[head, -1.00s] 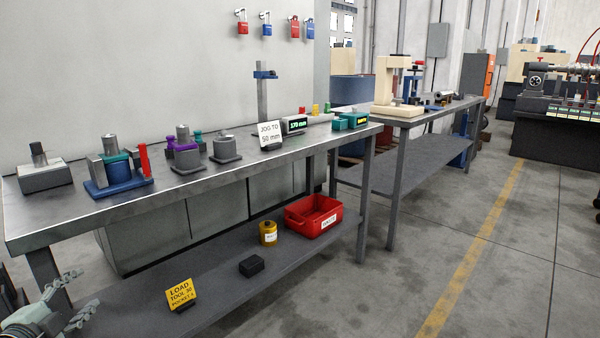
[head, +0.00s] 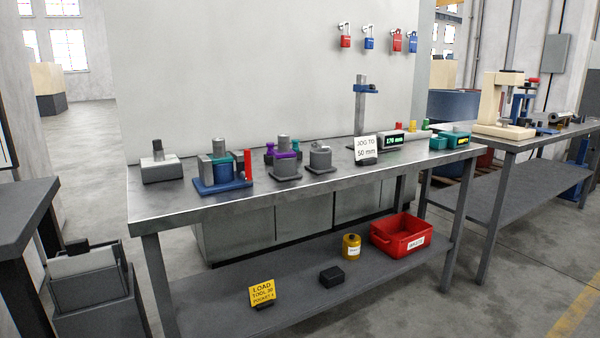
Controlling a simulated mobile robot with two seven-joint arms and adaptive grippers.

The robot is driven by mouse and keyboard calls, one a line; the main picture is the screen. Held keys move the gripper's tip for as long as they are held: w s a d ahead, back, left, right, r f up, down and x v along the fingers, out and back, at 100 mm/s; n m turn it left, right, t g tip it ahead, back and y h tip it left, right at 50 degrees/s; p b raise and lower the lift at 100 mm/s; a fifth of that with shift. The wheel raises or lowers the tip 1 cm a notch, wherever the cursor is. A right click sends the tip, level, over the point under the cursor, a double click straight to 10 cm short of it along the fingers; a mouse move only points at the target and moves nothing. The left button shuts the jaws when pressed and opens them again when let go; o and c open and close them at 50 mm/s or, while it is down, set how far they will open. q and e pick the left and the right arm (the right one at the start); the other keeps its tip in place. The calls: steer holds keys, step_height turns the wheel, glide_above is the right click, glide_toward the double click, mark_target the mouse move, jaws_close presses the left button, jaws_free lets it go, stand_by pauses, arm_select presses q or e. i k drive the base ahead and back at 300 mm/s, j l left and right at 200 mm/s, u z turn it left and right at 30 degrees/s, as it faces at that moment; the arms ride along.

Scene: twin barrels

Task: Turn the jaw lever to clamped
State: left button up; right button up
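A blue fixture (head: 224,184) stands on the near metal bench, left of its middle. It has grey jaw-like blocks, a teal ring and a grey cylinder in it. An upright red bar (head: 248,164) stands at its right side and looks like the jaw lever. No label on it is readable from here. Neither of my grippers is in view, and nothing touches the fixture.
The metal bench (head: 160,208) also bears a grey block (head: 162,168), purple-topped and grey holders (head: 285,165), and a sign (head: 366,149). Its lower shelf holds a red bin (head: 399,236). A dark table (head: 24,208) stands at the left. Floor shows between them.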

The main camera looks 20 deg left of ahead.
mark_target(246, 175)
steer(key=i+l+u, duration=0.1)
steer(key=u, duration=1.1)
steer(key=i+l+u, duration=0.15)
steer(key=l+u, duration=0.4)
steer(key=l, duration=0.15)
steer(key=i+l+u, duration=0.1)
steer(key=l+u, duration=0.2)
